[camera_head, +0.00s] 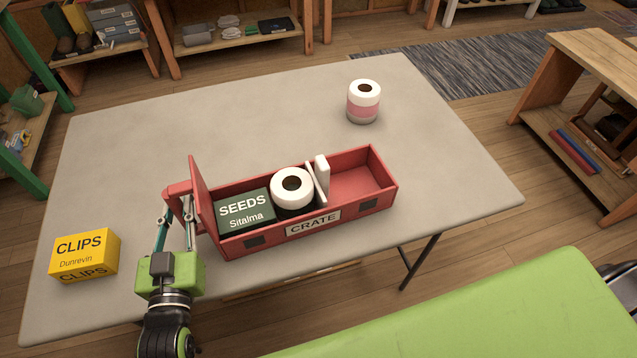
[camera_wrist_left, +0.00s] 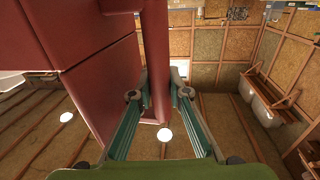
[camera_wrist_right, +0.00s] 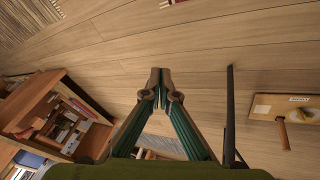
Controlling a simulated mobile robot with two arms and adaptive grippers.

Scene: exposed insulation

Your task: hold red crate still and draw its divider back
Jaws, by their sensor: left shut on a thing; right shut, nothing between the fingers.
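The red crate (camera_head: 240,243) stands on the grey table, long side toward me. Its white divider (camera_head: 322,180) stands upright across the crate, right of the middle. Left of the divider are a green SEEDS box (camera_head: 245,209) and a white roll (camera_head: 292,187); the right part looks empty. My left gripper (camera_head: 181,200) is shut on the red handle (camera_wrist_left: 156,60) at the crate's left end. My right gripper (camera_wrist_right: 158,84) is shut and empty in the right wrist view, with floor beyond it; it is outside the head view.
A yellow CLIPS box (camera_head: 84,255) stands at the table's left front. A pink-and-white roll (camera_head: 364,102) stands behind the crate. The grey table (camera_head: 455,190) is clear right of the crate. A wooden shelf (camera_head: 590,90) stands beyond the table's right end.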

